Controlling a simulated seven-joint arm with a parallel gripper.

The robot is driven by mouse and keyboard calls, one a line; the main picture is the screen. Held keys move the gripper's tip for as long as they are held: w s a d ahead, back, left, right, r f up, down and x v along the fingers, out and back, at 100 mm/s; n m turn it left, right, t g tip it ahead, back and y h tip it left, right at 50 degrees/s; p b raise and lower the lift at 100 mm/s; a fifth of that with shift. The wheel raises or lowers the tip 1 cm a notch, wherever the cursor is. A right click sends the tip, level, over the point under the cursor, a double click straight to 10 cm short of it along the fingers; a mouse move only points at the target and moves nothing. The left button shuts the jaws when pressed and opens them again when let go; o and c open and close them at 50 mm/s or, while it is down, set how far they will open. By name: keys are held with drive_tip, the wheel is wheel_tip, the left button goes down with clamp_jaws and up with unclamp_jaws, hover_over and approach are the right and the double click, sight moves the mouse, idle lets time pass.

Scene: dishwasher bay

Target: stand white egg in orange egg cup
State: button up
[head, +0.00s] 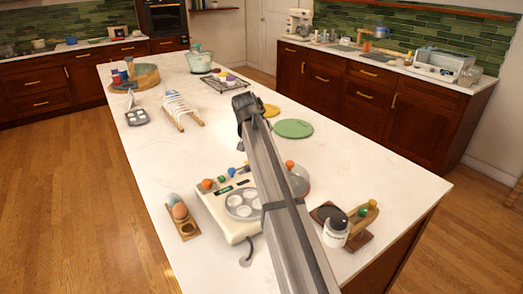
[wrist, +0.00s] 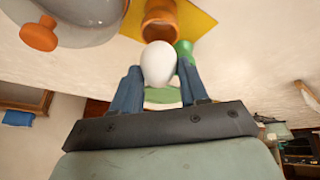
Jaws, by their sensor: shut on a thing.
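The white egg (wrist: 158,63) is held between the two blue fingers of my gripper (wrist: 159,76) in the wrist view. The orange egg cup (wrist: 160,18) stands on a yellow mat (wrist: 198,22), just beyond the egg in that view. The egg overlaps the cup's near edge in the picture; I cannot tell whether they touch. A green object (wrist: 185,50) shows beside the right finger.
A green round mat (head: 293,128) lies right of my gripper. A grey lid with an orange knob (wrist: 40,33) is close by in the wrist view. The cream egg cooker (head: 240,203), a wooden holder with eggs (head: 187,230) and a white rack (head: 180,106) stand on the island.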

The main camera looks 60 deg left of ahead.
drive_tip(key=shift+f, duration=1.15)
drive_tip(key=shift+f, duration=0.4)
drive_tip(key=o, duration=0.7)
drive_tip(key=shift+r, duration=0.55)
drive_tip(key=v, duration=1.1)
drive_tip(key=shift+s+r, duration=0.15)
drive_tip(key=shift+r, duration=0.2)
drive_tip(key=shift+d, duration=0.1)
